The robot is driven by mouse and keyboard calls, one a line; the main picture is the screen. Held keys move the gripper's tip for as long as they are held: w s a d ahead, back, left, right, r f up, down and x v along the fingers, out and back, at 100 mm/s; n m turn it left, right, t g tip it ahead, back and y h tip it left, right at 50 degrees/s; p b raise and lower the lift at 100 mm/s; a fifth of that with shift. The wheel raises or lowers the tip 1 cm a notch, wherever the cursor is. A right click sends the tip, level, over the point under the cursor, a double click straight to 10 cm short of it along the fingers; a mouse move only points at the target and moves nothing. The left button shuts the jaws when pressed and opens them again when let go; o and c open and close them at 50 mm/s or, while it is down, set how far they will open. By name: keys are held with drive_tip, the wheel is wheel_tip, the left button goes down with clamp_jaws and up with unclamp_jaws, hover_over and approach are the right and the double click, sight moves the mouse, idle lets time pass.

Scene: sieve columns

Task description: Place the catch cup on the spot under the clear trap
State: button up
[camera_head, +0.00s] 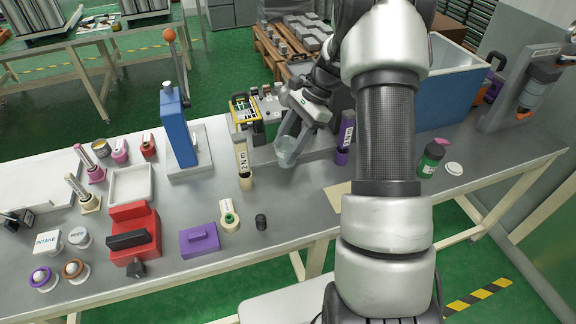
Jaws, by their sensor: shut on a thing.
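My gripper (293,137) points down over the middle of the bench, shut on a small translucent cup (286,152), which looks like the catch cup. The cup is between a beige labelled column (243,160) on the left and a purple labelled column (345,136) on the right. I cannot tell whether its bottom touches the grey surface. No clear trap can be made out for sure, and the spot under it cannot be picked out. My arm hides part of the bench to the right.
A blue upright press (178,125) and red block (133,230) stand left. A purple block (199,240), cream ring-ended piece (229,215) and black cylinder (261,221) lie in front. A green bottle (431,159) and blue bin (447,90) stand right. The front middle is mostly clear.

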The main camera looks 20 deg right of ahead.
drive_tip(key=w+d+r+m+t+b, duration=0.35)
drive_tip(key=d+r+m, duration=0.2)
drive_tip(key=m, duration=0.25)
drive_tip(key=h+b, duration=0.1)
drive_tip(key=b, duration=0.2)
hover_over(299, 173)
drive_tip(key=shift+m+t, duration=0.4)
drive_tip(key=shift+t, duration=0.05)
wheel_tip(299, 173, down, 17)
drive_tip(key=shift+s+a+r, duration=0.1)
drive_tip(key=o, duration=1)
drive_tip(key=shift+f, duration=0.2)
